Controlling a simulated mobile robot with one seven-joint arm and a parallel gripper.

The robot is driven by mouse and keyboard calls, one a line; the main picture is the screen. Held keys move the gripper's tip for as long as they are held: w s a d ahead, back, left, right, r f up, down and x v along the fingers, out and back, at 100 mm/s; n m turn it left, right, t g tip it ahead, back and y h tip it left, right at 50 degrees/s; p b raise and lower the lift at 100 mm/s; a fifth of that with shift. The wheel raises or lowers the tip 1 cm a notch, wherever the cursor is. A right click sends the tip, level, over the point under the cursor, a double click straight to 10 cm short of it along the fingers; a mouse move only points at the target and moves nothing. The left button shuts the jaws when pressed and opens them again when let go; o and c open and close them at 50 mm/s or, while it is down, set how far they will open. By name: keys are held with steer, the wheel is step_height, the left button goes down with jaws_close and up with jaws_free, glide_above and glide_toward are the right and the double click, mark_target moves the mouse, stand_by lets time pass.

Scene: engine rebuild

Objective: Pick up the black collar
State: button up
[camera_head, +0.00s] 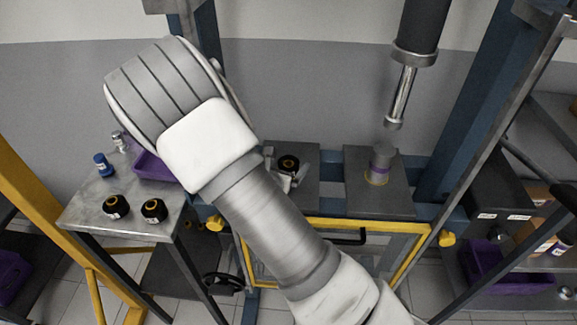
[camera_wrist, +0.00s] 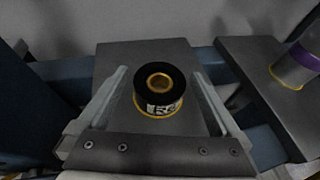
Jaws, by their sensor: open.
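A black collar (camera_wrist: 160,88) with a gold-coloured centre hole and a white label stands upright on a grey plate (camera_wrist: 120,60), at a yellow ring. It also shows in the head view (camera_head: 288,162), partly hidden by my gripper (camera_head: 284,168). In the wrist view my gripper (camera_wrist: 160,73) is open and empty, with one finger on each side of the collar and visible gaps between. I cannot tell how far above the plate the fingertips are. Two similar black collars, one on the left (camera_head: 116,206) and one on the right (camera_head: 154,210), stand on the side table.
The metal side table (camera_head: 90,226) also holds a blue-capped part (camera_head: 103,163) and a purple bin (camera_head: 152,168). A second grey plate (camera_head: 398,202) carries a metal cylinder with a purple band (camera_head: 379,163), below a press ram (camera_head: 401,95). Blue frame posts stand around.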

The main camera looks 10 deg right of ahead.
steer(key=shift+w+d+f, duration=0.15)
steer(key=shift+w+d, duration=0.05)
steer(key=shift+w, duration=0.1)
steer(key=shift+c, duration=0.3)
jaws_close()
